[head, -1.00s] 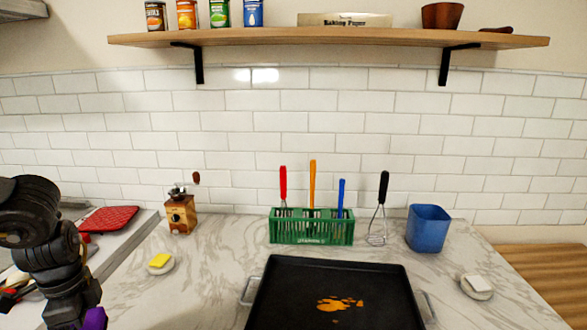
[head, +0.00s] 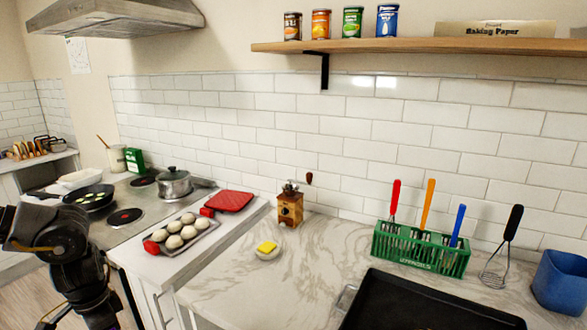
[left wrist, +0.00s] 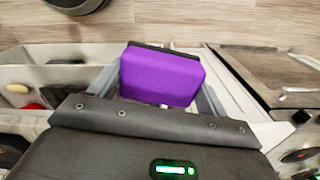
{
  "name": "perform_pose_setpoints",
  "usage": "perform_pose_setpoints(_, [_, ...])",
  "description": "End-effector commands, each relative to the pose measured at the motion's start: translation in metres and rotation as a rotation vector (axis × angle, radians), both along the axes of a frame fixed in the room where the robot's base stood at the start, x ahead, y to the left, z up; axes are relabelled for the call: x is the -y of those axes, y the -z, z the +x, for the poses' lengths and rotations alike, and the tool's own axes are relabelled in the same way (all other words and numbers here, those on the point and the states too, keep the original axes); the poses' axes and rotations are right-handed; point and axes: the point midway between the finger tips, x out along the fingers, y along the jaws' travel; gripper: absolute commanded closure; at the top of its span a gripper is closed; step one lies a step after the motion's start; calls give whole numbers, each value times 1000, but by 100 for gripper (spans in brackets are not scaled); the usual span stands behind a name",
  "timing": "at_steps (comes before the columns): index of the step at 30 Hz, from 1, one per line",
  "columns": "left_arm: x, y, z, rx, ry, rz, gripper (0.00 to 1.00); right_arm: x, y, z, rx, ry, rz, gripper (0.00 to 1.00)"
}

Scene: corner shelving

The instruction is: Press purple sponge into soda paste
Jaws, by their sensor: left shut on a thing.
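A purple sponge (left wrist: 160,78) with a dark edge is between the fingers of my left gripper (left wrist: 160,95) in the left wrist view, and the gripper is shut on it. In the head view my left arm is at the lower left, and the gripper and sponge are not visible there. No soda paste can be made out in the current views. My right gripper is in no view.
A yellow block on a small dish (head: 268,255) sits on the marble counter (head: 300,285) near a wooden grinder (head: 290,208). A black tray (head: 430,305), green utensil rack (head: 420,250) and blue container (head: 560,283) stand right. Left are buns on a tray and the stove.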

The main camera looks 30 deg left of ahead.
Motion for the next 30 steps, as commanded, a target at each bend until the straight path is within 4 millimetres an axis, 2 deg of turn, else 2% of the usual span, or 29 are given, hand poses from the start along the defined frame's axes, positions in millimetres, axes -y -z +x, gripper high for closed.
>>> perform_pose_setpoints(5, [13,21,-23,-8,-81,-2,42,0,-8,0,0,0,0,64])
perform_pose_setpoints(10, [37,44,-35,-7,-135,-6,42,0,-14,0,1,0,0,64])
perform_pose_setpoints(23, [97,76,-33,5,-146,-10,42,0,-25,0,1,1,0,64])
perform_pose_setpoints(30, [153,86,-16,11,-74,-10,42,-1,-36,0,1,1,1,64])
